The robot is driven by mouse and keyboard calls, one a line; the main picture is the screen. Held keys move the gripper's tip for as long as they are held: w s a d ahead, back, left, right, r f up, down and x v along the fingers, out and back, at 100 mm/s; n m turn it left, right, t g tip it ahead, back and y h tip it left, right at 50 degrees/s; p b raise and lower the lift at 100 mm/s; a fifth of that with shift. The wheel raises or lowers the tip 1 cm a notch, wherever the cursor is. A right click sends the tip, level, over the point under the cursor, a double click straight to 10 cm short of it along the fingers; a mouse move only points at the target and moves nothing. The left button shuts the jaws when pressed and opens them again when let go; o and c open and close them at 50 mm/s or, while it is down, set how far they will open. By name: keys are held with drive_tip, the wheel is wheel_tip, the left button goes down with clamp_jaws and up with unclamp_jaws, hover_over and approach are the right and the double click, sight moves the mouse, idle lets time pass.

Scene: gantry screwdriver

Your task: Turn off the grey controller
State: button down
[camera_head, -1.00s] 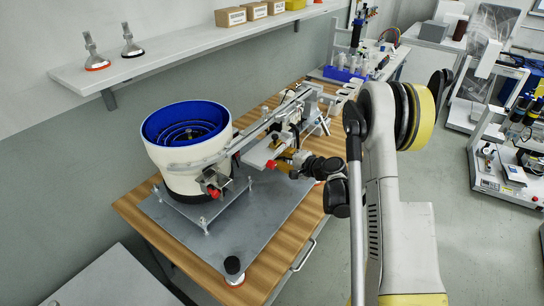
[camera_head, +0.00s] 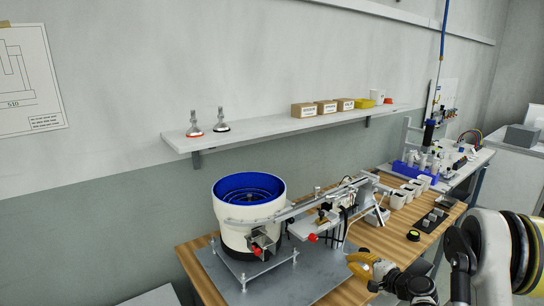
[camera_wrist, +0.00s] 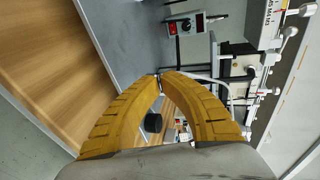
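The controller (camera_wrist: 185,25) shows at the top of the wrist view as a small grey box. Its face carries a red switch, a black knob and a red lit display. It stands beyond my fingertips, apart from them. I cannot pick it out surely in the head view. My gripper (camera_wrist: 160,75) has two curved yellow fingers with their tips together and nothing held between them. In the head view my gripper (camera_head: 357,262) is at the lower right, in front of the feeder rail and above the wooden table (camera_head: 350,291).
A white feeder with a blue bowl (camera_head: 249,187) stands on a grey plate (camera_head: 215,270). A rail (camera_head: 310,203) runs right from it. A wall shelf (camera_head: 270,129) with boxes is above. White containers (camera_head: 398,199) sit farther right. Bare wood lies along the table's front.

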drive_tip(key=shift+n+g, duration=0.5)
drive_tip(key=shift+n, duration=0.2)
drive_tip(key=r, duration=0.1)
drive_tip(key=a+r, duration=0.2)
drive_tip(key=shift+s+a+r, duration=0.2)
drive_tip(key=shift+s+r, duration=0.05)
drive_tip(key=shift+s, duration=0.05)
drive_tip(key=s+a+r+n+g+h, duration=0.3)
drive_tip(key=s+a+r+n, duration=0.25)
drive_tip(key=s+r, duration=0.65)
drive_tip(key=s+n+g+h, duration=0.1)
drive_tip(key=s+n+h, duration=0.3)
drive_tip(key=s, duration=2)
drive_tip(key=shift+r+n+g, duration=0.3)
drive_tip(key=shift+n, duration=0.35)
